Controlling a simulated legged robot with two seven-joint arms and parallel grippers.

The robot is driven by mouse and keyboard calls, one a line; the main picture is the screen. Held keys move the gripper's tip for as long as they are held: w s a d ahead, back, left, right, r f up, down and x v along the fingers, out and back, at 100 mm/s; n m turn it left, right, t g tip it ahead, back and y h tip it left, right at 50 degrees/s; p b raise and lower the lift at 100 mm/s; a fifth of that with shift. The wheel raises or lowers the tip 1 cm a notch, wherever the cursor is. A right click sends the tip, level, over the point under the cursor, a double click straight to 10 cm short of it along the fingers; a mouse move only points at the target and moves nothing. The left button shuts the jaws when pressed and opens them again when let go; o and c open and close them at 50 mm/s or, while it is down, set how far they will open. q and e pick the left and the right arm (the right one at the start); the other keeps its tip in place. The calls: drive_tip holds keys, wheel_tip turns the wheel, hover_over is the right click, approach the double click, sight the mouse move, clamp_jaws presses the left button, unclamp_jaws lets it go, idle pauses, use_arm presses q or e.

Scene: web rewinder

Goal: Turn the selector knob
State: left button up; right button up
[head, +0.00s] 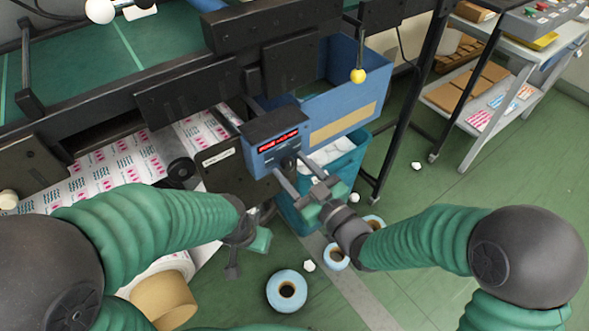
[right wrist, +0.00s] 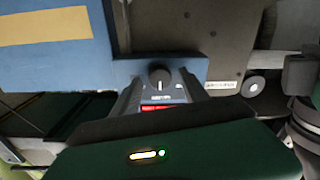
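The selector knob (head: 288,161) is a small dark round knob on the lower front of a blue control box (head: 262,163) with a red lit display (head: 278,142). In the right wrist view the knob (right wrist: 160,77) shows a pale pointer line. My right gripper (head: 290,173) is open, its two fingers pointing at the box. In the right wrist view its fingers (right wrist: 160,90) stand to the left and right of the knob, with gaps on both sides. My left gripper (head: 246,252) hangs low, left of the right gripper; its finger gap is not clear.
A printed web (head: 120,160) runs through the machine at left. Rolls, including a blue one (head: 287,291), lie on the green floor. A shelf cart (head: 510,60) stands at upper right.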

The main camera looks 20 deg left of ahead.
drive_tip(key=shift+f, duration=0.15)
drive_tip(key=p+v, duration=1.3)
drive_tip(key=v, duration=0.4)
drive_tip(key=shift+w+f, duration=0.1)
